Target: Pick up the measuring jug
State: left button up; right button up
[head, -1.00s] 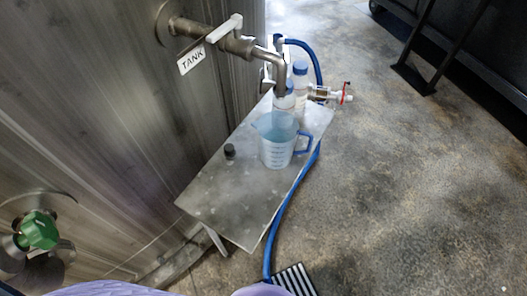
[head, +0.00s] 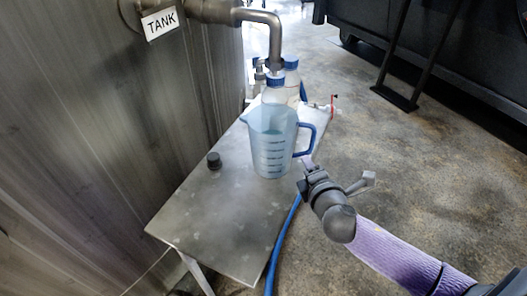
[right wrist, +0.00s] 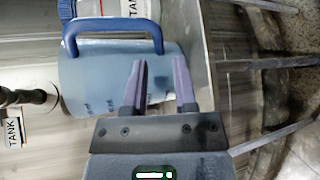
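The measuring jug (head: 270,152) is translucent blue with a darker blue handle on its right side. It stands upright on a small metal table (head: 215,215). My right gripper (head: 308,163) is beside the jug's handle, just to its right and below it in the head view. In the right wrist view the two purple fingers of my right gripper (right wrist: 161,82) are apart, with nothing seen held between them. There the jug (right wrist: 105,80) lies beyond the fingers, its blue handle (right wrist: 112,28) above and to the left. My left gripper is not in view.
Bottles with blue caps (head: 275,84) stand close behind the jug. A metal pipe spout (head: 276,45) comes down above them. A small black cap (head: 214,160) is left of the jug. A tank wall (head: 80,130) borders the table's left; a blue hose (head: 282,240) runs along its right.

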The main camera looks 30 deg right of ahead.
aim_at(300, 154)
jog(key=b+x, duration=0.3)
jog(key=x, duration=0.3)
jog(key=shift+a, duration=0.1)
jog(key=shift+w, duration=0.25)
jog(key=shift+r, duration=0.1)
grip_shut()
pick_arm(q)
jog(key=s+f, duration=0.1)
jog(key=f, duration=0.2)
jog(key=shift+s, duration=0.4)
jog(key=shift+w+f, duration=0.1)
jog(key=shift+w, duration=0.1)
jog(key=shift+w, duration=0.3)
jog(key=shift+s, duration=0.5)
